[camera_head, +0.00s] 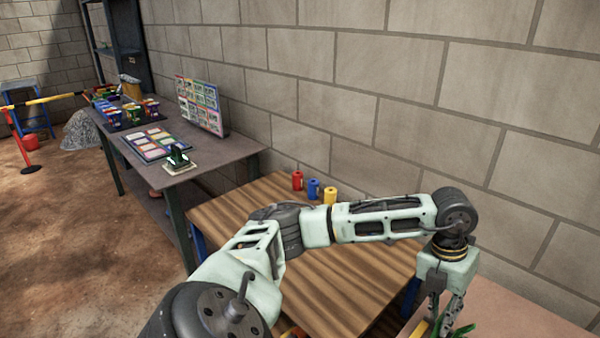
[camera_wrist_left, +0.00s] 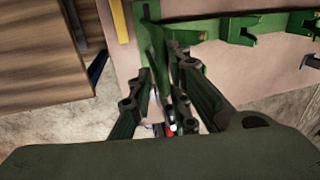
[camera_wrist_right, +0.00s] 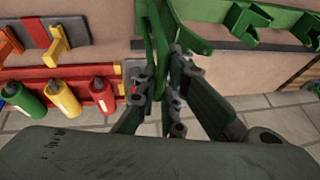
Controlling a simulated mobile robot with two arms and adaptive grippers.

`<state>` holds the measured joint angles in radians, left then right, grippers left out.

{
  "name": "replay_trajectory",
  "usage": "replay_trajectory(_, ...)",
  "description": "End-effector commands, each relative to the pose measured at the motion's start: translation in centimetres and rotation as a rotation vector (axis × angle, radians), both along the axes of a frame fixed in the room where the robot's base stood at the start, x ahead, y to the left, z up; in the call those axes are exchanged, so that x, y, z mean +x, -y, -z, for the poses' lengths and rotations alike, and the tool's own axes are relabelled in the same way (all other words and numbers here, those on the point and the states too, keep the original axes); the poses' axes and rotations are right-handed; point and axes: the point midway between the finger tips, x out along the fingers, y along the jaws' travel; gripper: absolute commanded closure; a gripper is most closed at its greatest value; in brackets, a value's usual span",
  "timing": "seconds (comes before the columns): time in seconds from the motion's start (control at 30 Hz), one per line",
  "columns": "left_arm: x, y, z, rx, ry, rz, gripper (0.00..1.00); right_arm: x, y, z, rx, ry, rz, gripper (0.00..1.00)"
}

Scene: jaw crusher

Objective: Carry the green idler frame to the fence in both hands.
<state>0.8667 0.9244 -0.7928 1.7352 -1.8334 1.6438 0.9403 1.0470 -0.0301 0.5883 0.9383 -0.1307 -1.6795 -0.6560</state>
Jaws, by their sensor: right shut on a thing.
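The green idler frame shows only in part. In the left wrist view its end upright and long bar with brackets (camera_wrist_left: 242,28) lie at the top. My left gripper (camera_wrist_left: 162,72) has its fingers close on both sides of the upright and looks shut on it. In the right wrist view the other end of the frame (camera_wrist_right: 248,16) shows, and my right gripper (camera_wrist_right: 164,70) is shut on its upright. In the head view my left gripper (camera_head: 443,318) is at the lower right, over the pinkish surface; my right gripper is out of view there. The fence is not clearly identifiable.
A wooden table (camera_head: 345,262) stands below my left arm, with red, blue and yellow cylinders (camera_head: 314,188) at its back. A longer grey table (camera_head: 225,155) stands beyond. A yellow-black barrier (camera_head: 45,99) is far left. Open dirt floor (camera_head: 70,230) lies left of the tables.

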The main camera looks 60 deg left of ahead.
Motion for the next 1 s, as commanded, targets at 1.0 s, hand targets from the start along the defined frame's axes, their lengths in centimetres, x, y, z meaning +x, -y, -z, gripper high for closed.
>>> replay_trajectory(1.0,-0.09,0.28,0.21,-0.004,-0.003,0.004,0.7,-0.18,0.04,-0.63,0.002,0.0,-0.002,0.7)
